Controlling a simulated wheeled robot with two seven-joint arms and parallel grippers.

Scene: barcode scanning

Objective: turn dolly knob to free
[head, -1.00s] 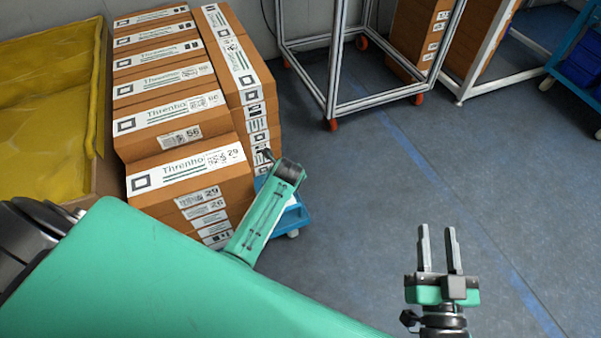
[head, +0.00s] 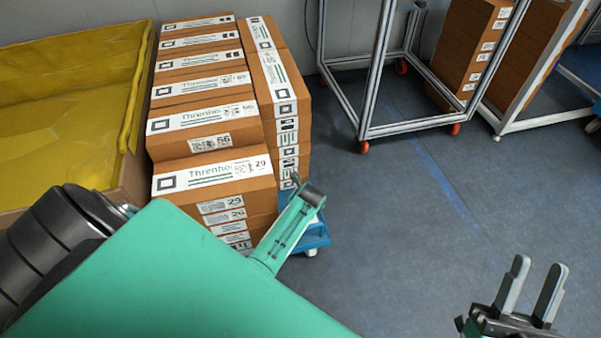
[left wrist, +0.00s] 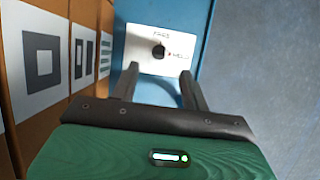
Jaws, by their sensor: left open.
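The black dolly knob (left wrist: 159,51) sits on a white plate (left wrist: 180,63) on the blue dolly (left wrist: 207,12) in the left wrist view. The plate reads FREE above the knob and HELD to its right, with a small red mark beside HELD. My left gripper (left wrist: 158,72) is open, its fingers on either side of the knob's line and just below it in the picture; I cannot tell whether they touch anything. In the head view the blue dolly (head: 318,236) shows beside the boxes, and its knob is hidden. My right gripper (head: 540,267) is open and empty over the floor.
Stacked brown boxes (head: 215,182) stand on the dolly, close to my left gripper. A yellow-lined bin (head: 60,100) is at the left. A metal frame cart (head: 385,80) on red casters stands behind.

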